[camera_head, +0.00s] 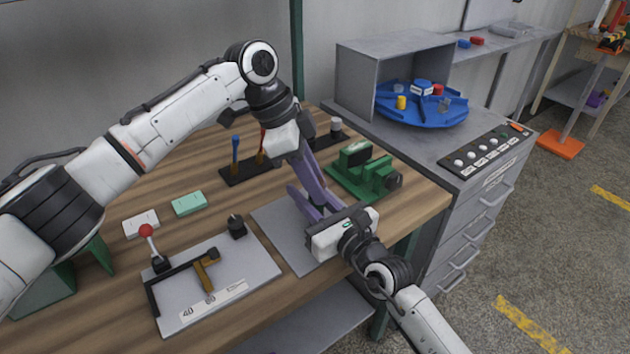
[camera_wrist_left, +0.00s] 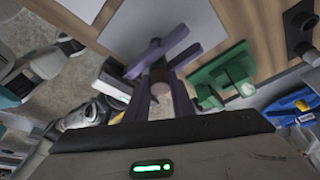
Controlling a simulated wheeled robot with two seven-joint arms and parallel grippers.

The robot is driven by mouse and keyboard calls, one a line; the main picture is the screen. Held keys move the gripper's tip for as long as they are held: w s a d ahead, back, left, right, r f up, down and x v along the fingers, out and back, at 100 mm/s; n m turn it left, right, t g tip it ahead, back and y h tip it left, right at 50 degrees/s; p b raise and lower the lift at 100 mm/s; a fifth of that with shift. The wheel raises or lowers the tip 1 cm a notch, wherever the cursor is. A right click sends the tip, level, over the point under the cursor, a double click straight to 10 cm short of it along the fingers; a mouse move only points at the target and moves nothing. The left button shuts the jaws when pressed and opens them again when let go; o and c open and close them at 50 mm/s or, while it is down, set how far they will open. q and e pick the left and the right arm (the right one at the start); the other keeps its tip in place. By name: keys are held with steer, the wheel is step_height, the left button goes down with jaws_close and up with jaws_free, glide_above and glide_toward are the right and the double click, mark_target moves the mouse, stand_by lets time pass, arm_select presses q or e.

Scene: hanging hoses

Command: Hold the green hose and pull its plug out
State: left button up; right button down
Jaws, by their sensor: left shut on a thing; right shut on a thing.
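I see no green hose and no plug in either view; a workbench (camera_head: 105,298) stands in front of me instead. My left gripper (camera_head: 322,198) reaches down over a grey plate (camera_head: 274,223), its purple fingers shut. My right gripper (camera_head: 300,197) comes from the front right, its purple fingers shut and crossing the left ones. In the left wrist view a small brownish round thing (camera_wrist_left: 160,88) shows between the left fingers. What the right fingers hold is hidden by the crossing fingers.
A green vise-like device (camera_head: 370,178) stands close right of the grippers. A grey board (camera_head: 240,262) with a red-knobbed lever lies at the left front. A rack (camera_head: 240,172) with tools stands behind. A blue turntable (camera_head: 440,115) sits on the grey cabinet at the right.

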arm_select(q)
steer(key=shift+d+r, duration=0.1)
steer(key=shift+r, duration=0.8)
arm_select(e)
steer(key=shift+d+f, duration=0.1)
steer(key=shift+f, duration=0.3)
arm_select(q)
steer(key=shift+r, duration=0.25)
jaws_close()
arm_select(e)
steer(key=shift+s, duration=0.1)
arm_select(q)
steer(key=shift+r, duration=1.8)
arm_select(e)
steer(key=shift+r, duration=0.25)
arm_select(q)
steer(key=shift+r, duration=0.15)
steer(key=shift+r, duration=1.35)
arm_select(e)
steer(key=shift+r, duration=0.1)
steer(key=c, duration=1.4)
jaws_free()
steer(key=shift+c, duration=0.2)
